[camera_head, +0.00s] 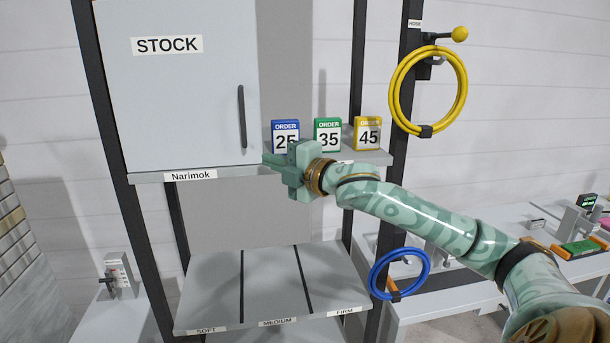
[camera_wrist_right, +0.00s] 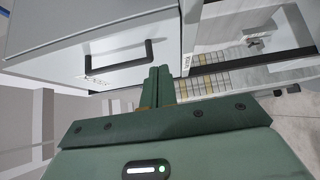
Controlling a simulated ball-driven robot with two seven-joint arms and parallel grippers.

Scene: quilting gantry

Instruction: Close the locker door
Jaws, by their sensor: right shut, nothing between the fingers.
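The locker door (camera_head: 190,100) is a light grey panel marked STOCK at the upper left of the head view, with a black vertical handle (camera_head: 242,117). It covers the locker front and looks shut or nearly shut; a small gap cannot be ruled out. My right gripper (camera_head: 268,160) is shut and empty, its fingertips beside the door's lower right corner, below the handle. Contact cannot be told. In the right wrist view, the shut fingers (camera_wrist_right: 158,85) point toward the grey door (camera_wrist_right: 80,50) and its black handle (camera_wrist_right: 120,65). My left gripper is not in view.
Blue (camera_head: 285,137), green (camera_head: 328,134) and yellow (camera_head: 367,133) order cards stand on the shelf right of the door, close to my right gripper. A yellow hose (camera_head: 394,90) hangs on the dark post. A lower grey shelf (camera_head: 215,285) looks empty.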

